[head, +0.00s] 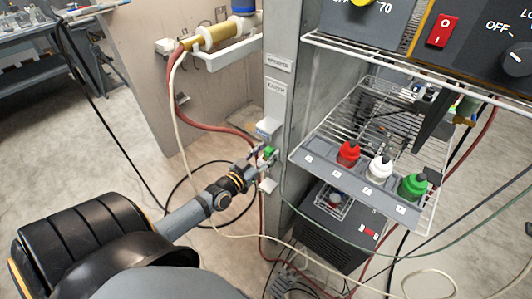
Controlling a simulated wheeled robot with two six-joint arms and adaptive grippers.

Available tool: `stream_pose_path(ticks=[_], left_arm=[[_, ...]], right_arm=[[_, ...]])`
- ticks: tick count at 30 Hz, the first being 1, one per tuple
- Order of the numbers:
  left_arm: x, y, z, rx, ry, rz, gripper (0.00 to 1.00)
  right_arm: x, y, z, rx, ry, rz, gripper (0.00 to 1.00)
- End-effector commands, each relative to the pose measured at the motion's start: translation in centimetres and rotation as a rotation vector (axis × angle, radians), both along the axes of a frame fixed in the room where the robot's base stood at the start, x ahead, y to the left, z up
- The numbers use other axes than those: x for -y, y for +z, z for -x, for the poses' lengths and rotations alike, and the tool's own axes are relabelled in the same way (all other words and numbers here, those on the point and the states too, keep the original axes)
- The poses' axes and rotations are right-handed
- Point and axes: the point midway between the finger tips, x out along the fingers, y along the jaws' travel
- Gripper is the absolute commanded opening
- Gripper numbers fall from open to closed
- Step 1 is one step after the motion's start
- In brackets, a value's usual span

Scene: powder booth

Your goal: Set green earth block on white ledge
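The green earth block (270,151) is small and bright green, at the tip of my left gripper (266,157) beside the grey post. The gripper's fingers appear closed around the block, partly covering it. A small white ledge (268,127) juts from the post just above the block in the picture. Another small white piece (267,186) sits on the post below the gripper. The block appears apart from both, though the gap is hard to judge. My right gripper is not in view.
A wire shelf right of the post holds red (348,154), white (379,169) and green (412,187) bottles. A control box with a red switch (441,31) stands above. A dark unit (335,227) sits below. Hoses and cables cross the floor around the post.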

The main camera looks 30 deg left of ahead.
Motion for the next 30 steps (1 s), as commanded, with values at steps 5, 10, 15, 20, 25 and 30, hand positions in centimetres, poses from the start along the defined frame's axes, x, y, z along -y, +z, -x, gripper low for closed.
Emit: stream_pose_path(ticks=[5,10,15,20,25,30], left_arm=[[0.0,0.0,0.0,0.000,0.000,0.000,0.48],[0.0,0.5,0.2,-0.001,0.000,0.001,0.48],[-0.3,0.6,3.6,-0.007,-0.002,-0.002,0.48],[-0.6,0.4,7.7,-0.007,-0.002,-0.002,0.48],[-0.9,0.4,10.7,-0.003,-0.001,-0.001,0.48],[-1.0,0.3,11.9,-0.001,0.000,0.000,0.48]], right_arm=[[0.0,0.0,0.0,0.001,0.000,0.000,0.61],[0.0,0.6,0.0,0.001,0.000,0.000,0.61],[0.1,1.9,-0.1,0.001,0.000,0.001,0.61],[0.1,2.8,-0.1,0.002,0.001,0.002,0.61],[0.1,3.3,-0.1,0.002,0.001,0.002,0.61],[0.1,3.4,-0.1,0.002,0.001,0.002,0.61]])
